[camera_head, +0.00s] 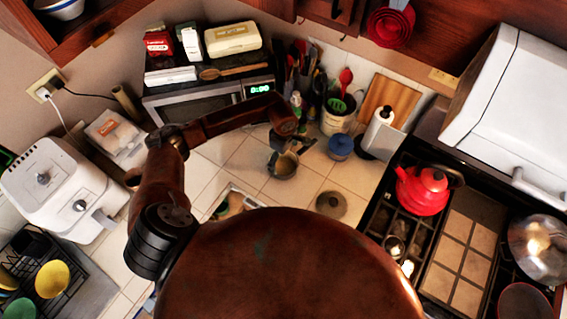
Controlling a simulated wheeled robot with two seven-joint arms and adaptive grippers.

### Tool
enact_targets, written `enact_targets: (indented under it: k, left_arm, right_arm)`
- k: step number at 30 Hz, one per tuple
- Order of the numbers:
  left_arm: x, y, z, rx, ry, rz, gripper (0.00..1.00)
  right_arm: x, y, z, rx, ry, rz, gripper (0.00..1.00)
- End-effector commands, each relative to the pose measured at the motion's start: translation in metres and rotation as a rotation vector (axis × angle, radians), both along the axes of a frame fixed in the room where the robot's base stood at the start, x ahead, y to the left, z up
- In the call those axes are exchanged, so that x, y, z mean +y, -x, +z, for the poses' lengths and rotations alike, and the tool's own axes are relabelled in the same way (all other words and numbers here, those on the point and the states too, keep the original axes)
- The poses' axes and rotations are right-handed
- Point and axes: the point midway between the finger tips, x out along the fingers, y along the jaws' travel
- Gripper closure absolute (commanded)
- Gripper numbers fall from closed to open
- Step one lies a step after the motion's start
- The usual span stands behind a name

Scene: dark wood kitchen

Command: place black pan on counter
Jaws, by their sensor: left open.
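A small dark pan (283,168) sits on the tiled counter (247,162) near the middle of the view, lighter inside. I take it for the black pan. My left arm reaches in from the left, and my left gripper (292,147) is at the pan's far side, jaws open. The gripper and pan overlap in the view, and I cannot tell whether they touch. My right gripper is out of view.
A dark lid (331,205) lies nearer on the counter. A blue jar (340,147) and a utensil crock (338,112) stand right of the gripper. A red kettle (423,190) is on the stove at right. A microwave (200,101) and white air fryer (62,190) stand left.

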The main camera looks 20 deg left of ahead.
Motion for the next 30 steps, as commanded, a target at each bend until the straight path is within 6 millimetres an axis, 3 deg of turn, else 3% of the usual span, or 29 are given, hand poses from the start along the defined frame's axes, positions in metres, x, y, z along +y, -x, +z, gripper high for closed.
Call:
enact_targets:
  k: [9, 23, 26, 29, 30]
  left_arm:
    - [0.000, 0.000, 0.053, -0.001, 0.000, -0.001, 0.01]
    - [-0.001, 0.002, 0.063, 0.001, 0.003, 0.000, 0.01]
    - [-0.015, 0.005, 0.060, 0.002, 0.046, 0.001, 0.01]
    - [-0.059, 0.015, 0.056, 0.004, 0.192, 0.013, 0.01]
    - [-0.086, 0.022, 0.057, 0.008, 0.286, 0.029, 0.01]
  right_arm:
    - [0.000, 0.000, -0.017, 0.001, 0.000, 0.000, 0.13]
    - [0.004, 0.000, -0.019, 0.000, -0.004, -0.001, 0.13]
    - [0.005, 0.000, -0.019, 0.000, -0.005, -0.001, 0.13]
    - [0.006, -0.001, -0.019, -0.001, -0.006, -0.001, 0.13]
    - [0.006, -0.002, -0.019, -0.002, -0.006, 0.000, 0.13]
